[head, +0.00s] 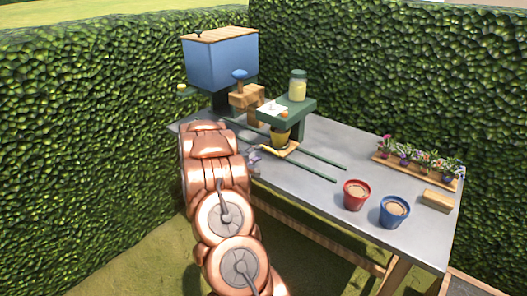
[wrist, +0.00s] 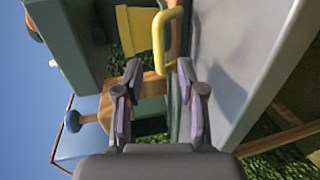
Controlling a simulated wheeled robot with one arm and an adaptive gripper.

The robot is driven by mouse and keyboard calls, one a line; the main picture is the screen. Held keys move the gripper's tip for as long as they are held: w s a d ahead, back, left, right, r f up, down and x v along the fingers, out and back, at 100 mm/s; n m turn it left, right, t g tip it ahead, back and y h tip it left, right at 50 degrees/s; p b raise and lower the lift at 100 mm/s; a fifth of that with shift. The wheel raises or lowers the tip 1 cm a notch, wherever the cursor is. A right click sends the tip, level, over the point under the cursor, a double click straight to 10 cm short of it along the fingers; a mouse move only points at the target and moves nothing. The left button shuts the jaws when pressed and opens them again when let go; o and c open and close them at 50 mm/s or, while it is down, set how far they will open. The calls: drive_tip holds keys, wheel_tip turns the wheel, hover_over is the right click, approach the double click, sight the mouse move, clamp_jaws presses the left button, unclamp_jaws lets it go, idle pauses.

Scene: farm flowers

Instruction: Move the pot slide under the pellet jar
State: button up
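The pellet jar (head: 298,86), clear with pale yellow contents, stands on top of the stand. In the wrist view a yellow handle (wrist: 169,42) and the yellow pot (wrist: 139,27) are just beyond my gripper (wrist: 159,72). Its purple-padded fingers are apart with nothing between them. In the head view my gripper (head: 254,155) is partly hidden by my arm, left of the slide.
The rails (head: 318,169) run along the grey table (head: 300,190). A red pot (head: 356,194), a blue pot (head: 394,210), a wooden block (head: 437,200) and a flower tray (head: 412,175) stand at right. A blue bin (head: 220,64) stands at the back left.

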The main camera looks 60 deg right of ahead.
drive_tip(key=shift+v, duration=2.5)
drive_tip(key=shift+w, duration=0.1)
